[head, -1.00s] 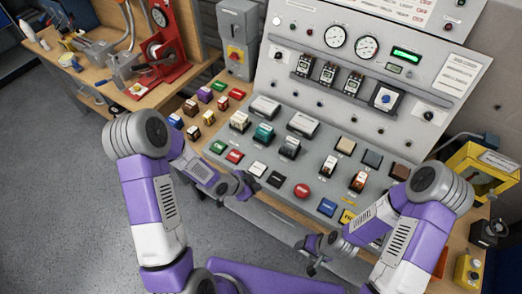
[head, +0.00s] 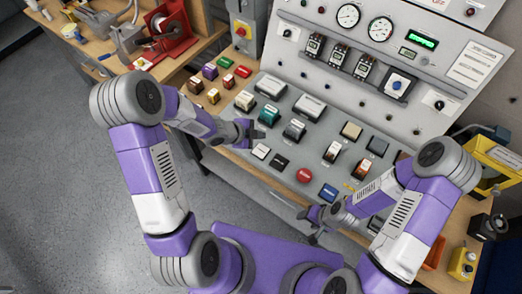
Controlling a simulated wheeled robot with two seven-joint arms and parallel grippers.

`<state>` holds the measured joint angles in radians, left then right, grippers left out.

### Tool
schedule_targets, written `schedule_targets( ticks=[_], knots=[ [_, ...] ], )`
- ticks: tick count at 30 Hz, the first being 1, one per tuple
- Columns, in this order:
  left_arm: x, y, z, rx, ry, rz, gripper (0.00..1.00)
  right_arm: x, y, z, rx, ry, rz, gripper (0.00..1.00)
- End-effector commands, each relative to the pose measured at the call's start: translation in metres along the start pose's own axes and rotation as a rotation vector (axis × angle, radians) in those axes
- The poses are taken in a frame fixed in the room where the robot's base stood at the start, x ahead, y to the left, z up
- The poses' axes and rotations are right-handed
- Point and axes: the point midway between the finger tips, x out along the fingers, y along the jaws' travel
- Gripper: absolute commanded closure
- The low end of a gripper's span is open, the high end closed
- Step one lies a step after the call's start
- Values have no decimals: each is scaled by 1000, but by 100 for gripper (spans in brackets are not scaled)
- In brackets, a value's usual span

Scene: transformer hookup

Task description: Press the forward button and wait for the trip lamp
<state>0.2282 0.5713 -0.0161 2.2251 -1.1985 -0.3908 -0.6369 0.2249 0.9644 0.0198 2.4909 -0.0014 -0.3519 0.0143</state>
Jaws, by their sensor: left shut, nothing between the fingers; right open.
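The sloped grey control panel (head: 328,122) carries several coloured buttons and switches. I cannot read their labels, so I cannot tell which is the forward button. My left gripper (head: 254,132) is shut and empty over the panel's left part, close to a white button (head: 261,151) and a black button (head: 279,161). I cannot tell if it touches anything. My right gripper (head: 307,224) is open and empty, in front of the panel's lower edge. Small indicators sit on the upright board (head: 370,65); I cannot tell which is the trip lamp.
A red round button (head: 304,175) and a blue button (head: 328,193) lie between my grippers. Two gauges and a lit green display (head: 421,40) are on the board. A yellow box (head: 490,160) stands at right, a red machine (head: 170,35) at upper left.

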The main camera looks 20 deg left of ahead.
Motion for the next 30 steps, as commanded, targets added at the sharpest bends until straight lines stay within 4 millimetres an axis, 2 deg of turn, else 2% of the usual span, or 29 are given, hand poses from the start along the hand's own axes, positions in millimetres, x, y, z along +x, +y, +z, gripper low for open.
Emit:
schedule_targets(
  ticks=[16, 21, 30],
  knots=[
    [50, 36, 36, -1, 0, 0, 100, 62, 23, -3, 0, 0, 0, 42],
    [56, 41, 41, -1, 0, 0, 100, 70, 26, -3, 0, 0, 0, 42],
    [56, 40, 40, -1, 0, 0, 100, 69, 26, -3, 0, 0, 0, 42]
  ],
)
